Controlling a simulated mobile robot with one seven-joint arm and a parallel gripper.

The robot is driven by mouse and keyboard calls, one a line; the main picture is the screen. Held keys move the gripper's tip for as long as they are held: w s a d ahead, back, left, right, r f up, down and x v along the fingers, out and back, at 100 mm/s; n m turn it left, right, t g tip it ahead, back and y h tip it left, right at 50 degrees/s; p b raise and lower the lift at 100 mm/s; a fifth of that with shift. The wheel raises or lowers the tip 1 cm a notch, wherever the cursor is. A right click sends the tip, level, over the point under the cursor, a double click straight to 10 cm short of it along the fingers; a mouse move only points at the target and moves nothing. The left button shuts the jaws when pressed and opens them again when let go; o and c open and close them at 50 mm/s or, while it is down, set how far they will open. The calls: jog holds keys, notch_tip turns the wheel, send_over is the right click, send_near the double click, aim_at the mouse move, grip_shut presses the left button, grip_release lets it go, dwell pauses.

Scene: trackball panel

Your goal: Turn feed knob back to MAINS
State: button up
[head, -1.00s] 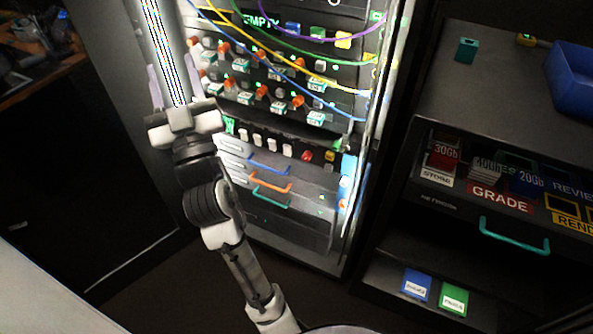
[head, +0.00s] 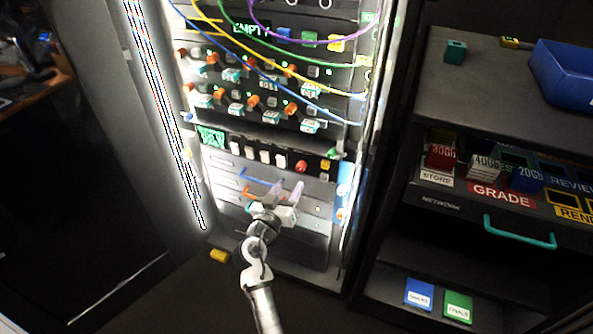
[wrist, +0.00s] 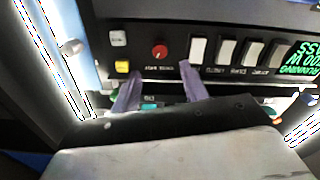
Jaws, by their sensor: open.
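A round red knob (head: 301,166) sits on the black switch panel near the right end in the head view. I take it as the feed knob; its label is too small to read. The wrist view, upside down, shows the knob (wrist: 160,50) with a small white mark on its face. My gripper (head: 290,190) is open and empty, just below the knob in the head view. In the wrist view its pale purple fingertips (wrist: 159,82) stand apart to either side of the knob's line, short of it and not touching it.
Several white switches (wrist: 227,49) and a yellow button (wrist: 122,66) flank the knob. Drawers with coloured handles (head: 262,176) lie behind my gripper. Cables (head: 290,75) hang above. A dark cabinet (head: 440,227) stands to the right.

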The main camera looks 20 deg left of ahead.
aim_at(299, 169)
jog(key=w+p, duration=0.1)
jog(key=w, duration=0.5)
jog(key=shift+w+d, duration=0.1)
jog(key=shift+w, duration=0.3)
grip_shut()
jog(key=n, duration=0.5)
jog(key=shift+n, duration=0.4)
jog(key=n+p, duration=0.1)
jog(key=n, duration=0.5)
jog(key=shift+f, duration=0.15)
